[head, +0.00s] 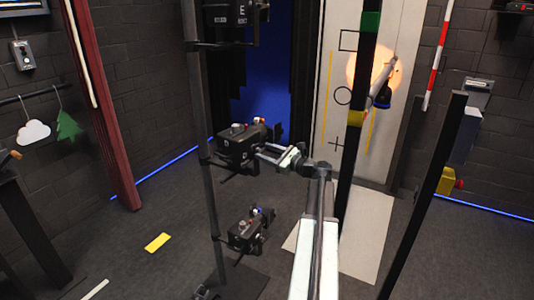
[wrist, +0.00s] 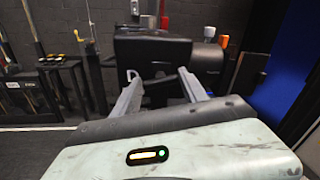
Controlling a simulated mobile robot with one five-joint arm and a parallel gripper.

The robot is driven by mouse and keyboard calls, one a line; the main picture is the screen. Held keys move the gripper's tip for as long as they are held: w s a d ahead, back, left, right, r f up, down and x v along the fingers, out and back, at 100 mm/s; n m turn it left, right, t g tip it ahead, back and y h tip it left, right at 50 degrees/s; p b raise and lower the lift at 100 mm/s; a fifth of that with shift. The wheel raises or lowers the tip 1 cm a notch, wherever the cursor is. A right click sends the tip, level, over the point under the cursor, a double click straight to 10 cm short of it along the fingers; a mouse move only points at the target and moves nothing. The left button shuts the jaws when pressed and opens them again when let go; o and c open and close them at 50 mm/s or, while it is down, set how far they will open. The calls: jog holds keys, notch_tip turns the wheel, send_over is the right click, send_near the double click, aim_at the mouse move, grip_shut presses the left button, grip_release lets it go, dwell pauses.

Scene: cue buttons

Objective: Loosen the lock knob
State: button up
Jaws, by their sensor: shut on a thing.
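A black lamp unit (head: 240,140) is mounted partway up a dark vertical pole (head: 203,110). My gripper (head: 262,151) reaches it from the right. In the wrist view my gripper (wrist: 158,80) is shut on a dark bar-like part (wrist: 160,87) in front of the black housing (wrist: 152,55). This part may be the lock knob; its far end and its joint to the housing are hidden.
A similar unit (head: 250,230) is mounted lower on the pole, and another (head: 230,20) at the top.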

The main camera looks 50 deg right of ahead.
jog(key=n, duration=0.4)
jog(key=shift+a+n, duration=0.1)
jog(key=shift+n, duration=0.2)
jog(key=n, duration=0.5)
jog(key=shift+f+n, duration=0.15)
jog(key=shift+n, duration=0.15)
jog(key=shift+a+f+n+b, duration=0.1)
jog(key=shift+n+b, duration=0.05)
jog(key=shift+n, duration=2.1)
jog(key=shift+f+n+b, duration=0.1)
jog(key=shift+n+b, duration=0.05)
jog(key=shift+n, duration=2.1)
jog(key=o, duration=1.4)
